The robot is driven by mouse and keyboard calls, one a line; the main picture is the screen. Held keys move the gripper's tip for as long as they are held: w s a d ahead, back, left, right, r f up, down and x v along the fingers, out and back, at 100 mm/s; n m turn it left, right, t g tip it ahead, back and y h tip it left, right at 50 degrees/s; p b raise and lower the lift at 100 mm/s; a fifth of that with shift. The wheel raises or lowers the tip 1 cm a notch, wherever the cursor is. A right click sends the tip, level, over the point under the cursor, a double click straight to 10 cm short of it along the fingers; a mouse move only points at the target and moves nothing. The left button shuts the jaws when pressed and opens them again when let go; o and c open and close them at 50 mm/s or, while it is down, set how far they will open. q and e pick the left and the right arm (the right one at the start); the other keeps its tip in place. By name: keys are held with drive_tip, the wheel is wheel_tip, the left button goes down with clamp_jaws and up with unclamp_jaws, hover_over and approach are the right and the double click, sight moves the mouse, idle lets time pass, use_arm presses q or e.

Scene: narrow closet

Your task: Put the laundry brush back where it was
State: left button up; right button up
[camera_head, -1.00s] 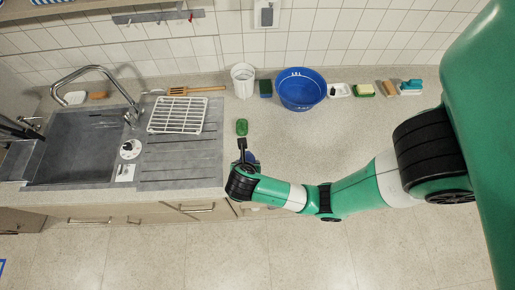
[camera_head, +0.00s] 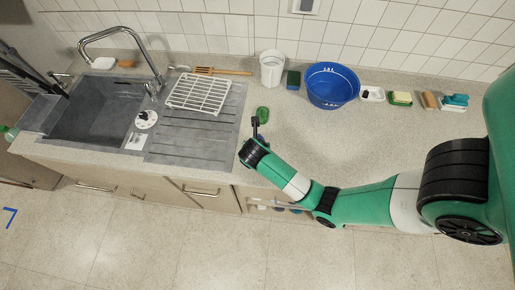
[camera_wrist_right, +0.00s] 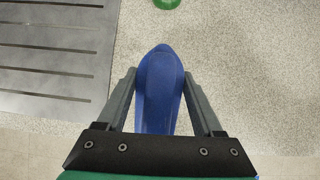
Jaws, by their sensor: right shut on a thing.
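My right gripper (camera_head: 257,124) is over the worktop near its front edge, just right of the sink's ribbed drainboard. In the right wrist view the right gripper (camera_wrist_right: 158,88) is shut on a long blue thing with a rounded tip, apparently the laundry brush (camera_wrist_right: 160,85). Its underside and any bristles are hidden. Just beyond it lies a small green oval thing (camera_head: 262,113), partly visible at the top of the wrist view (camera_wrist_right: 166,3). My left gripper is not in view.
Along the back wall stand a white bin (camera_head: 272,68), a dark sponge (camera_head: 293,80), a blue basin (camera_head: 332,86), a white dish (camera_head: 372,94), a soap dish (camera_head: 401,98), a wooden brush (camera_head: 429,100) and a teal-and-white brush (camera_head: 454,102). A white rack (camera_head: 200,94) sits on the drainboard. The middle worktop is clear.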

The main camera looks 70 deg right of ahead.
drive_tip(key=shift+b+x, duration=0.3)
drive_tip(key=shift+x, duration=1.25)
drive_tip(key=f, duration=0.1)
drive_tip(key=f+b, duration=0.1)
drive_tip(key=shift+w+d+f, duration=0.15)
drive_tip(key=shift+d+f, duration=0.2)
drive_tip(key=shift+f, duration=0.3)
drive_tip(key=shift+f, duration=0.15)
drive_tip(key=o, duration=1.3)
